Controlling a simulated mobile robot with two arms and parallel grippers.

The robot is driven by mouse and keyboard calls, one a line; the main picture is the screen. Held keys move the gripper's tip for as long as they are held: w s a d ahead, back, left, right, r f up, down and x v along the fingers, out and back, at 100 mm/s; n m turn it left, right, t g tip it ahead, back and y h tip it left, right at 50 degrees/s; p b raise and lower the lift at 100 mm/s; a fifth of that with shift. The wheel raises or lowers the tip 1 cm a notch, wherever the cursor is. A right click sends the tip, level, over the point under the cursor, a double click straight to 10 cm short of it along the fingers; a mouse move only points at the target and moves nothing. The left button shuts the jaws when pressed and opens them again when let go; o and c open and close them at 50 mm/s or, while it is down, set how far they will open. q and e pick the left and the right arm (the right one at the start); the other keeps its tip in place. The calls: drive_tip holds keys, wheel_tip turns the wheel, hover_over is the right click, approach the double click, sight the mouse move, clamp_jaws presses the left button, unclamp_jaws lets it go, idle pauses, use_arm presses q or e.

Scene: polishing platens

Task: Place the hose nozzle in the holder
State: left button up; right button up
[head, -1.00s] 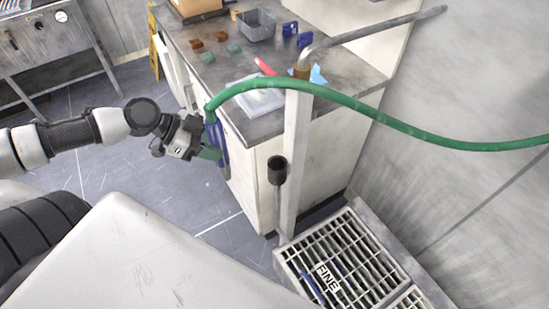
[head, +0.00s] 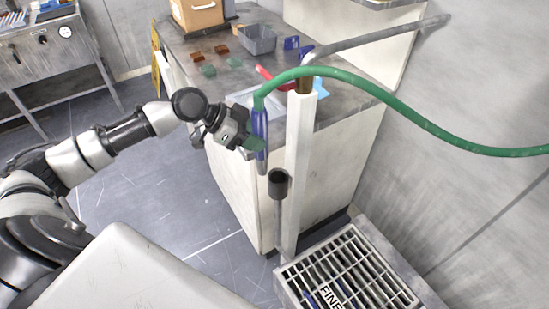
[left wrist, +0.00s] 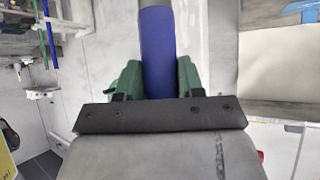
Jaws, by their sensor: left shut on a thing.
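The blue hose nozzle (head: 261,128) hangs nearly upright from the end of the green hose (head: 350,82). My left gripper (head: 256,142) is shut on it, with green finger pads on its sides. The left wrist view shows the blue nozzle (left wrist: 158,45) between the two green pads of the same gripper (left wrist: 157,78). The holder, a black cup (head: 279,183) on a thin rod beside the white post, is lower and slightly right of the nozzle. The nozzle's lower end is above the cup's height and apart from it in the picture. My right gripper is not in view.
The white post (head: 298,165) stands just right of the nozzle. A workbench (head: 225,85) behind holds a grey bin (head: 258,40), small coloured blocks and a red item. A floor grate (head: 345,270) lies at lower right. Open floor (head: 150,190) is at left.

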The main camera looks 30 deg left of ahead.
use_arm(q)
drive_tip(key=w+d+p, duration=0.1)
drive_tip(key=w+d, duration=0.2)
drive_tip(key=w, duration=0.2)
wheel_tip(320, 180, down, 12)
drive_tip(key=p, duration=0.1)
drive_tip(key=shift+s+a+r+p, duration=0.15)
drive_tip(key=shift+s+r+p, duration=0.05)
drive_tip(key=shift+p, duration=0.15)
drive_tip(key=shift+f, duration=0.2)
drive_tip(key=o, duration=1)
drive_tip(key=shift+o, duration=0.2)
drive_tip(key=shift+r, duration=0.15)
